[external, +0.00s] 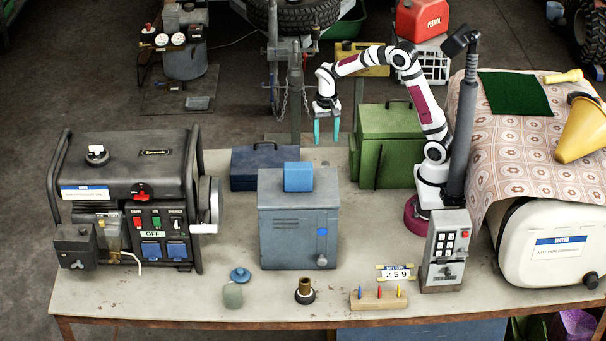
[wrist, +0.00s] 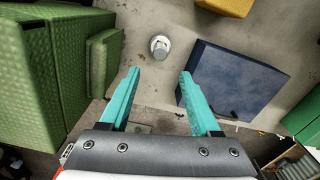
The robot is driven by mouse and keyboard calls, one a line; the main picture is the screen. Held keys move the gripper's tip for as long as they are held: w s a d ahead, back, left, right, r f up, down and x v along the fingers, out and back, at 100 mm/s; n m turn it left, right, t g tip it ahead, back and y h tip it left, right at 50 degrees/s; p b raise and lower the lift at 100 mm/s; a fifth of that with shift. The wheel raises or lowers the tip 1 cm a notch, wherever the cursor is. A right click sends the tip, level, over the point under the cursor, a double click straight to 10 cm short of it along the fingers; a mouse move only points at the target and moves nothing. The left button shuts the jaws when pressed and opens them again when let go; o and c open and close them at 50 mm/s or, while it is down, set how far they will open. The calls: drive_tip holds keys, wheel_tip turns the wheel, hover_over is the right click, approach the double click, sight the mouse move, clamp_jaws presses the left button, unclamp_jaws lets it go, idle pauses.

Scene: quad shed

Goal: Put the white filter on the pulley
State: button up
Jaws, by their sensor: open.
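My gripper (external: 327,131) hangs pointing down above the back of the bench, its teal fingers apart and empty. In the wrist view the fingers (wrist: 160,85) are spread, with nothing between them. A small white and grey round object (wrist: 160,46), probably the white filter, stands on the bench beyond the fingertips, between the green and blue boxes. I do not see it in the external view, where the grey cabinet may hide it. No pulley is clearly identifiable; a pale wheel-like part (external: 208,205) on the generator's right side may be it.
The grey cabinet (external: 298,230) carries a blue block (external: 298,177). A dark blue box (external: 270,167) and green box (external: 388,150) flank the gripper. The generator (external: 130,200) fills the left. A jar, brass fitting and peg block (external: 378,300) line the front. A yellow object (wrist: 226,5) shows in the wrist view.

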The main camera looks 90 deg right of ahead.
drive_tip(key=s+a+r+n+y, duration=0.1)
drive_tip(key=s+a+n, duration=0.4)
drive_tip(key=s+a, duration=0.5)
drive_tip(key=s+a+r+n, duration=0.4)
drive_tip(key=s+a, duration=0.5)
drive_tip(key=a, duration=0.4)
drive_tip(key=shift+s+a+r+n+y, duration=0.15)
drive_tip(key=shift+s+a+n+y, duration=0.2)
drive_tip(key=shift+n, duration=0.35)
drive_tip(key=shift+d, duration=0.1)
